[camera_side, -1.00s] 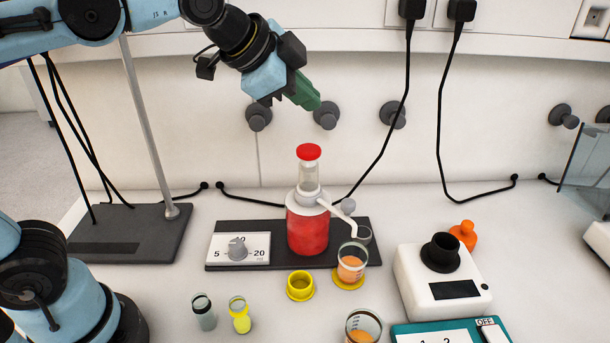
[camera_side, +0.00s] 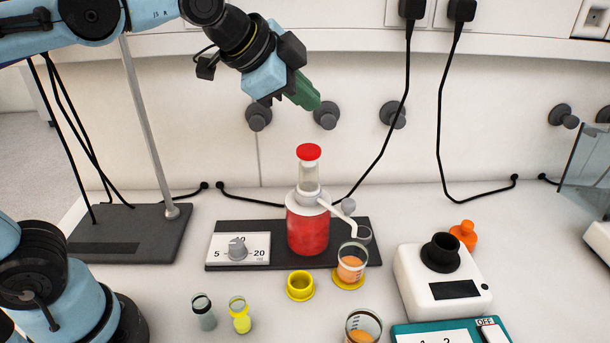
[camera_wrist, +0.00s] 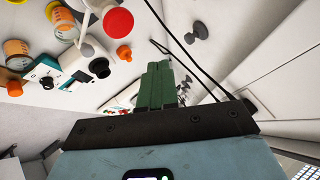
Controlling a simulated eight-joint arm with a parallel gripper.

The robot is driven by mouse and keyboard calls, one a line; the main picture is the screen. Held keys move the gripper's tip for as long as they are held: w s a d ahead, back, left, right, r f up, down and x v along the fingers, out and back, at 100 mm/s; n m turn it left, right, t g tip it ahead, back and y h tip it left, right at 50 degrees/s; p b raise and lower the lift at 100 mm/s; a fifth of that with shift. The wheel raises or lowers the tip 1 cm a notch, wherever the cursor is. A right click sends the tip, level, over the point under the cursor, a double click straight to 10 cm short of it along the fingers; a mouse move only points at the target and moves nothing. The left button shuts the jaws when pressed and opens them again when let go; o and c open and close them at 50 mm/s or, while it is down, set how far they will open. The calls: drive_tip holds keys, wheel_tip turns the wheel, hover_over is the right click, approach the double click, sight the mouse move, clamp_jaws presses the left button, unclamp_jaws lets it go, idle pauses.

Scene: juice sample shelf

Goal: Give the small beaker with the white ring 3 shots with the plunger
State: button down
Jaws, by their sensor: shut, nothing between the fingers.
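The dispenser is a red bottle (camera_side: 308,230) with a clear neck, a raised plunger with a red cap (camera_side: 308,152) and a white spout (camera_side: 344,213) pointing right. The red cap also shows in the wrist view (camera_wrist: 118,22). A beaker with orange liquid (camera_side: 351,266) stands on a yellow ring, just below the spout's end. Another beaker with orange liquid (camera_side: 362,326) stands at the front edge, partly cut off. I cannot make out a white ring on either beaker. My gripper (camera_side: 312,102), with green fingers, is shut and empty, above the red cap and apart from it.
A dial plate (camera_side: 225,252) lies left of the bottle. A yellow cup-like ring (camera_side: 300,286) and two small vials (camera_side: 240,318) stand in front. A white device with a black socket (camera_side: 441,252) and an orange flask (camera_side: 463,234) are right. Cables hang behind.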

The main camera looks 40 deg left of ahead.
sight(314, 147)
wheel_tip(314, 147, up, 4)
drive_tip(key=shift+f, duration=0.1)
idle(0.4)
drive_tip(key=shift+f, duration=4.4)
drive_tip(key=shift+f, duration=0.2)
drive_tip(key=shift+f, duration=0.25)
drive_tip(key=shift+f, duration=0.9)
drive_tip(key=shift+r, duration=1.35)
